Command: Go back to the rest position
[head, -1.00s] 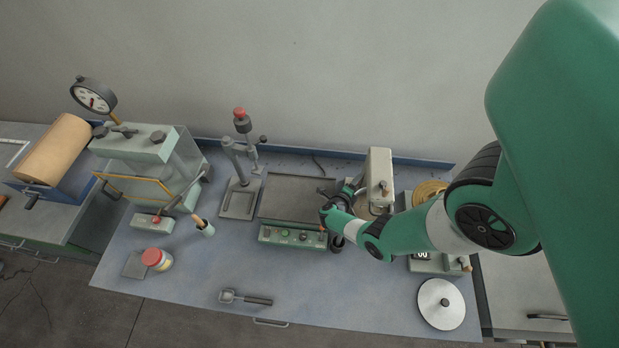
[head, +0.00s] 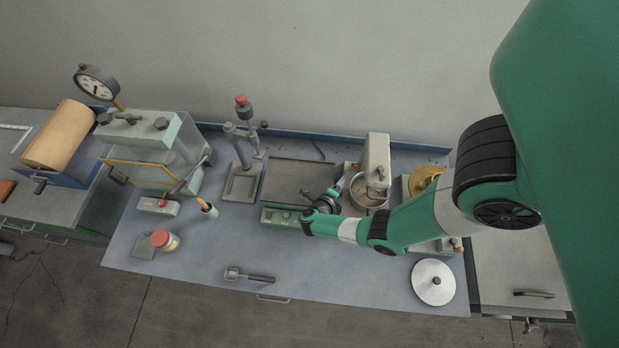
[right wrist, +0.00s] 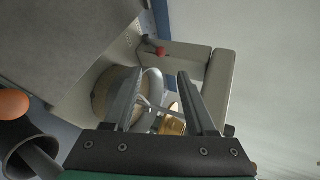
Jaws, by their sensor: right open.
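My right gripper (head: 326,203) is above the bench, in front of the cream mixer and over the right part of the flat grey plate unit. In the right wrist view the two fingers (right wrist: 168,78) stand apart with nothing between them; the mixer's bowl shows beyond. The green right arm comes in from the right and hides part of the bench. My left gripper is not in view.
Close around the right gripper are the plate unit (head: 290,180), the mixer (head: 377,160) and its bowl (head: 370,192). The front middle is mostly clear.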

